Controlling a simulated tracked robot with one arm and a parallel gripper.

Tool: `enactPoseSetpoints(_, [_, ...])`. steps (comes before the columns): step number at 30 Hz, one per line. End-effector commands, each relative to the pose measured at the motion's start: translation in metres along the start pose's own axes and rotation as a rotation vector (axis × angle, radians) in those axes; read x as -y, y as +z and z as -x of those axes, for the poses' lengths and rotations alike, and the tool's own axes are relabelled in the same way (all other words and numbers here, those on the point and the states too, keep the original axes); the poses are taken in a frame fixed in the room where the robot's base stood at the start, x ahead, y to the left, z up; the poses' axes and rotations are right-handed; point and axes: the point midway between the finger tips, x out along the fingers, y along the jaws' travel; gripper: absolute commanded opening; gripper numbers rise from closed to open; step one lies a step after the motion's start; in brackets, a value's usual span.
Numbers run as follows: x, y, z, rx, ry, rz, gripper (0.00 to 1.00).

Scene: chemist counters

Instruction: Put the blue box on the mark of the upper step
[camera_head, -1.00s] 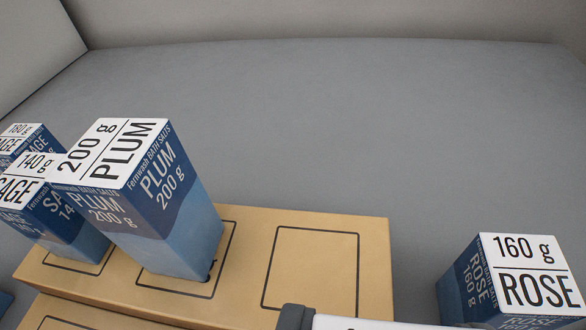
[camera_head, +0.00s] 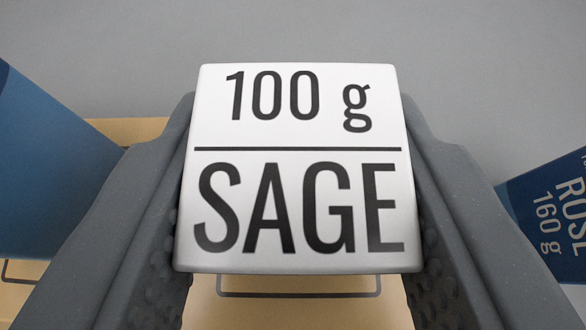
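A box with a white top reading "100 g SAGE" (camera_head: 298,155) fills the middle of the view. My gripper (camera_head: 297,215) is shut on it, with a dark grey finger against its left and right sides. Only the top of the box shows, so its side colour is hidden. The tan upper step (camera_head: 232,313) lies beneath it. The dark outline of a mark (camera_head: 298,294) shows just below the box's near edge. The rest of that mark is hidden, and I cannot tell whether the box touches the step.
A blue box (camera_head: 45,165) stands close to the left finger, with part of another mark's outline (camera_head: 20,280) below it. Grey surface (camera_head: 480,60) behind is clear.

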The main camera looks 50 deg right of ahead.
Motion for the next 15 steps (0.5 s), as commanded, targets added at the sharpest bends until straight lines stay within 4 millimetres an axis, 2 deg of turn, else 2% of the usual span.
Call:
enactPoseSetpoints(10, [0.0002,0.0025,-0.0014,-0.001,0.0,0.0,0.13])
enactPoseSetpoints(11, [0.0002,0.0029,-0.0016,-0.001,0.0,0.0,0.41])
enactPoseSetpoints(12, [0.0001,0.0026,-0.0014,-0.001,0.0,0.0,0.52])
enactPoseSetpoints(13, [0.0002,0.0025,-0.0014,-0.001,0.0,0.0,0.6])
enactPoseSetpoints(15, [0.0002,0.0025,-0.0013,-0.001,-0.001,0.0,0.6])
